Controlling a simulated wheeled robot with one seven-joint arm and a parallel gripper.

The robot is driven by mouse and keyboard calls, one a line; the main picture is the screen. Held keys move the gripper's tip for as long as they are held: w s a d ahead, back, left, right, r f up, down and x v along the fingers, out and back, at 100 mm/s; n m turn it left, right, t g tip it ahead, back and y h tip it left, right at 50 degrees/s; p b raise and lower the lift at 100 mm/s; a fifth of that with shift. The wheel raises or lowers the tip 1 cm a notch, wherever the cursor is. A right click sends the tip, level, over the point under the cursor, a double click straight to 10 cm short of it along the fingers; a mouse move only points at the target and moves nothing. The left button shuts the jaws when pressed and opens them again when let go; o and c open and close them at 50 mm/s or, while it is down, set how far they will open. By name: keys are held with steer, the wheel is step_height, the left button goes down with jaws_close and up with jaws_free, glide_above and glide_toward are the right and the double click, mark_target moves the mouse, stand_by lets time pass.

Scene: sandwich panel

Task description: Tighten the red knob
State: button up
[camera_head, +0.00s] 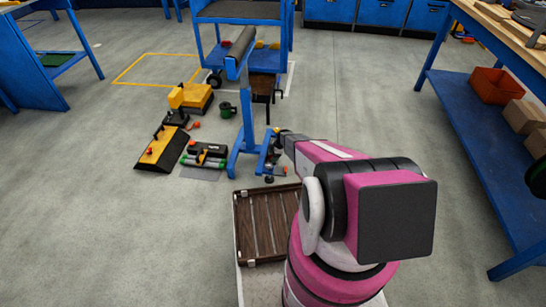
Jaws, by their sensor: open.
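My arm reaches forward from the lower right, and my gripper (277,134), small and dark at its end, is open beside the lower part of a blue roller stand (247,110). I see nothing held in it. A knob cannot be made out for certain. Small red spots show on a black and yellow wedge-shaped unit (160,150) on the floor and near the foot of the stand, just below my gripper. An orange-red piece (196,125) lies beside the floor tools. The fingertips are too small to show whether they touch anything.
Yellow and black machines (192,97) and a green-ended tool (205,155) lie on the floor left of the stand. A blue cart (243,12) stands behind. A blue workbench (480,130) with an orange bin (497,86) is at right.

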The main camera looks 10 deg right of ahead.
steer(key=c, duration=0.9)
steer(key=shift+m, duration=0.3)
steer(key=m+t, duration=0.1)
steer(key=m, duration=0.2)
steer(key=shift+s+t, duration=0.15)
steer(key=shift+t, duration=0.15)
steer(key=shift+m+t+h, duration=0.4)
steer(key=shift+m+t, duration=0.2)
steer(key=shift+m, duration=1.3)
steer(key=shift+a, duration=0.1)
steer(key=o, duration=0.9)
